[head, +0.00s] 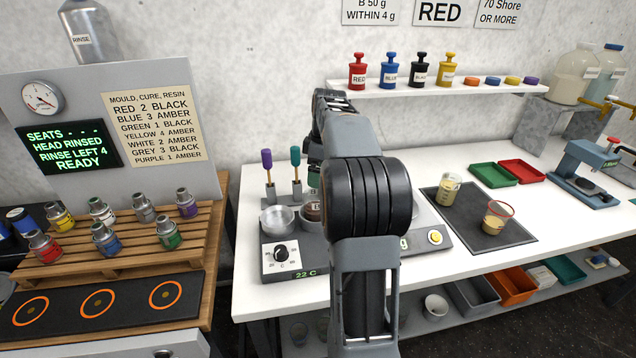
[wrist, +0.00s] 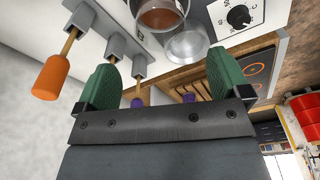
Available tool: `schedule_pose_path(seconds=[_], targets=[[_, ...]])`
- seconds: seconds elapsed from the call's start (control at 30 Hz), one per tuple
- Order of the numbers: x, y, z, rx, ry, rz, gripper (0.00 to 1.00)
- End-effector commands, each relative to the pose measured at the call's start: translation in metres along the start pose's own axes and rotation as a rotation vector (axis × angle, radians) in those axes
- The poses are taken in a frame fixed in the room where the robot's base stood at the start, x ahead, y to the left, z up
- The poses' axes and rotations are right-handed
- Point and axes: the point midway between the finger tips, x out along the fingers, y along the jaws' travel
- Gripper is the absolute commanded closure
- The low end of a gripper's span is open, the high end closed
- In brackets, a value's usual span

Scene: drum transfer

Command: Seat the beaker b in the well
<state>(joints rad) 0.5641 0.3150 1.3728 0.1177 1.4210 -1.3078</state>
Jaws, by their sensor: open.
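My gripper (wrist: 162,68) is open in the wrist view, its two green pads apart with nothing held between them. In the head view my arm hides most of it. A container with a B on its label (head: 315,209) shows partly behind my arm, on the heater unit. A glass vessel with reddish-brown contents (wrist: 160,18) is at the top of the wrist view, beyond the fingertips; I cannot tell for sure that it is beaker b. I cannot make out the well clearly.
Tool holders with purple (head: 267,160) and teal (head: 295,156) handles stand behind the heater; an orange handle (wrist: 51,77) is close left in the wrist view. A pallet (head: 120,250) with several small bottles is left.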

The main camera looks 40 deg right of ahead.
Motion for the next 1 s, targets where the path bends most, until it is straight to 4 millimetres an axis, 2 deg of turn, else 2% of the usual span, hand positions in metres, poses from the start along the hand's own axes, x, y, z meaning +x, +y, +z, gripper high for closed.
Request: schedule_pose_path(seconds=[0.1,0.23,0.37,0.47,0.6,0.7,0.8,0.9,1.0], targets=[[-0.011,0.000,0.000,0.000,0.000,0.001,0.05],[-0.016,-0.002,-0.001,0.002,0.000,0.001,0.05],[-0.018,-0.024,-0.015,0.047,-0.001,0.019,0.05],[-0.015,-0.065,-0.034,0.136,0.003,0.050,0.05],[-0.001,-0.140,-0.052,0.302,0.033,0.103,0.05],[0.016,-0.190,-0.052,0.417,0.069,0.132,0.05],[0.035,-0.230,-0.047,0.516,0.109,0.150,0.05],[0.052,-0.261,-0.038,0.596,0.144,0.155,0.05],[0.066,-0.280,-0.031,0.652,0.172,0.156,0.05]])
